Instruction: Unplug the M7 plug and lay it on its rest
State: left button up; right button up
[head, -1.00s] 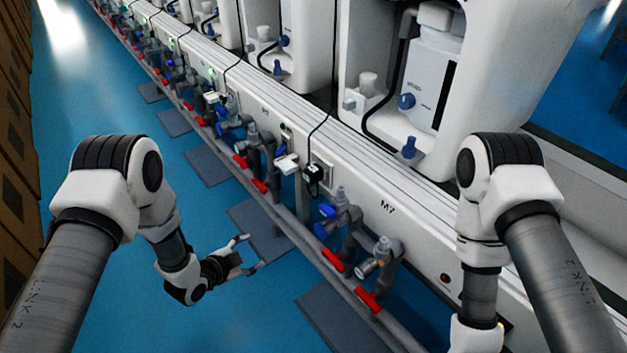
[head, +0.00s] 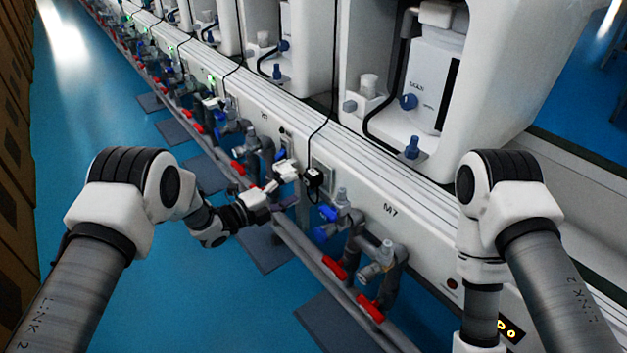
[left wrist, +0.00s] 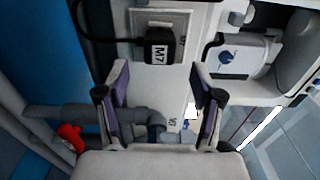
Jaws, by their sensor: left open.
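The black M7 plug (head: 314,179) sits at a socket plate (head: 323,168) on the white panel, with its black cord running up over the ledge. In the left wrist view the plug (left wrist: 160,47) shows its white M7 label, against the plate (left wrist: 170,19). My left gripper (head: 284,194) is open and empty, just left of the plug in the head view. In the left wrist view its fingers (left wrist: 159,82) are spread, with the plug beyond and between them, apart from both. My right gripper is out of view.
Grey pipes with blue valves (head: 328,214) and red handles (head: 335,267) run below the panel. The blue floor (head: 190,300) at the left is open.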

aim_at(306, 183)
pick_arm(q)
jog(key=b+x, duration=0.1)
jog(key=x, duration=0.2)
jog(key=b+x, duration=0.2)
jog(key=x, duration=0.1)
jog(key=shift+f, duration=0.2)
jog(key=shift+w+d+b, duration=0.2)
jog(key=shift+b, duration=0.15)
jog(key=shift+w+d+r, duration=0.1)
jog(key=shift+r, duration=0.1)
jog(key=shift+f+b, duration=0.35)
jog(key=shift+f, duration=0.15)
jog(key=shift+f, duration=0.2)
jog(key=shift+f+b, duration=0.3)
jog(key=shift+b, duration=0.1)
